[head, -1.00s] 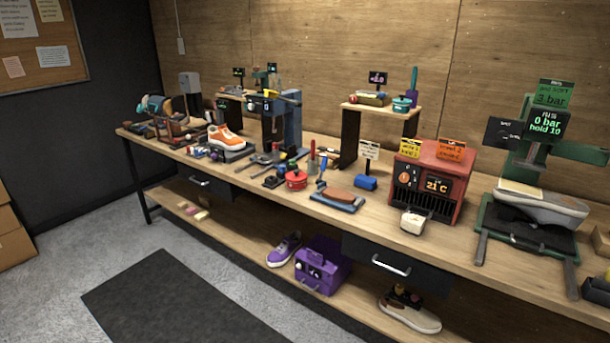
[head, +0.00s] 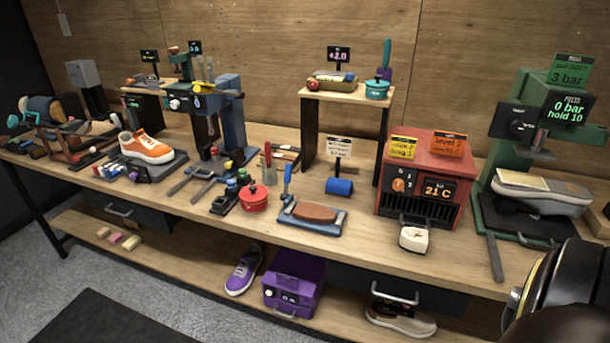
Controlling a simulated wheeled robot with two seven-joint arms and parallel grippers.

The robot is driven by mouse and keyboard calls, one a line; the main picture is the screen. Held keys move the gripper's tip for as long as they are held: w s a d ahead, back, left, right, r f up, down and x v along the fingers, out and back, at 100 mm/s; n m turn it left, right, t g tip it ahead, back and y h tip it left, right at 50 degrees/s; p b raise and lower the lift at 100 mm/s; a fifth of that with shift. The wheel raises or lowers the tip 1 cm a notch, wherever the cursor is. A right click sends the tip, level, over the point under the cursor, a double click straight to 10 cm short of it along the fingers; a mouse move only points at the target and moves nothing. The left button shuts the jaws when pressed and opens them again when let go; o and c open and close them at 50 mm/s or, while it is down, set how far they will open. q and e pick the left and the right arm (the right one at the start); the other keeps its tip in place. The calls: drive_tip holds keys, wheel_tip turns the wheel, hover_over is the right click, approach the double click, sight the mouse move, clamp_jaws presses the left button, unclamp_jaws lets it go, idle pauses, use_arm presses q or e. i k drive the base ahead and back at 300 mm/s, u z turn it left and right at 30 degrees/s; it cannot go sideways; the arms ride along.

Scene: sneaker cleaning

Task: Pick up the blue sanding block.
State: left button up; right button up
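The blue sanding block (head: 340,187) appears as a small, rounded blue block on the wooden workbench. It stands just in front of a small sign with print too small to read, left of the red heater box. Nothing covers its front. Neither gripper shows in the head view. A dark rounded part at the lower right corner looks like a link of my own arm, and its gripper is out of the picture.
A tray with a brown pad (head: 313,213) lies in front and left of the block. A red oven-like box (head: 421,178) stands to its right, with a white piece (head: 413,239) before it. A red pot (head: 253,197) is farther left. A raised shelf (head: 349,97) stands behind.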

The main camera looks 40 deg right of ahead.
sight(341, 188)
drive_tip(key=z, duration=0.55)
drive_tip(key=i, duration=1)
drive_tip(key=z, duration=1)
